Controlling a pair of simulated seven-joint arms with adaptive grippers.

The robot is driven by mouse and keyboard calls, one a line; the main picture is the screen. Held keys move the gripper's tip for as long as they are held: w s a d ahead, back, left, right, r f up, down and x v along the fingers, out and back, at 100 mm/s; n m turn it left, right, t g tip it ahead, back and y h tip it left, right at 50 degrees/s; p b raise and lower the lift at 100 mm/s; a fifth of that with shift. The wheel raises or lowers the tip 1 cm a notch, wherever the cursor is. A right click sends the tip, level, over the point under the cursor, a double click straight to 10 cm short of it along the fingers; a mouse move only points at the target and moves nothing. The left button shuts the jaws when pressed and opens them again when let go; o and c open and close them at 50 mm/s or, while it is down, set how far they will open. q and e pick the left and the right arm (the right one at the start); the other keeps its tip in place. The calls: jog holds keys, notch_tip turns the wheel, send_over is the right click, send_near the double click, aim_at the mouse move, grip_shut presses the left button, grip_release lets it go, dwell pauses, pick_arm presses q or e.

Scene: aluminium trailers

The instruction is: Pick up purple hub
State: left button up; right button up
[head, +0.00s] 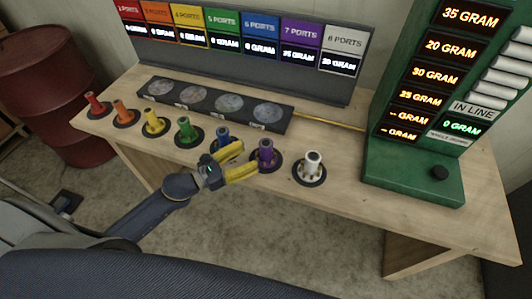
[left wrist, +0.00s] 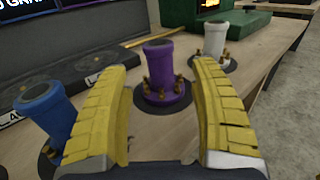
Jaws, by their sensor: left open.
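The purple hub (head: 267,152) stands upright on a round black pad on the wooden table, between the blue and white hubs. In the left wrist view the purple hub (left wrist: 164,75) shows upright, a little ahead of and between the yellow fingers. My left gripper (head: 251,160) is open, its fingertips pointing at the purple hub from the left; it also shows in the left wrist view (left wrist: 161,72). The gap between the fingers looks empty, and I cannot tell whether a fingertip touches the hub. My right gripper is not in view.
The blue hub (head: 223,136) stands close beside my left gripper. The white hub (head: 312,166) is to the right. Green, yellow, orange and red hubs stand to the left. A dark tray (head: 215,101) with round discs lies behind. A green console (head: 410,179) fills the table's right end.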

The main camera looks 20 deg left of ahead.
aim_at(266, 145)
pick_arm(q)
jog(key=shift+x, duration=3.8)
jog(key=shift+a, duration=0.1)
grip_shut()
